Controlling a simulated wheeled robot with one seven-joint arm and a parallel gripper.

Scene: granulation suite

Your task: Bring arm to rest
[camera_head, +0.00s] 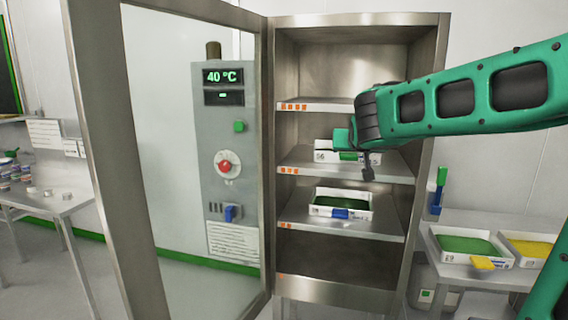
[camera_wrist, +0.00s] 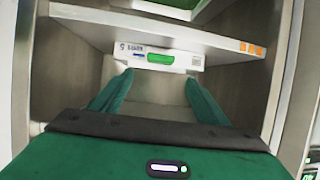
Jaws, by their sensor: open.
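My arm reaches in from the right in the head view, and my gripper (camera_head: 344,138) is in front of the open cabinet at the middle shelf (camera_head: 300,163). In the wrist view my gripper (camera_wrist: 158,80) has its two green fingers spread apart with nothing between them. A white tray (camera_head: 325,156) with a green tab sits on the middle shelf, partly hidden by my gripper. Its labelled front and green tab (camera_wrist: 160,58) show just beyond the fingertips in the wrist view. I cannot tell the exact gap between them.
The cabinet door (camera_head: 95,130) stands open on the left. A white tray with a blue tab (camera_head: 341,213) sits on the lower shelf. Trays with green (camera_head: 470,245) and yellow (camera_head: 530,248) contents are on the right table. A left table (camera_head: 50,203) holds small containers.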

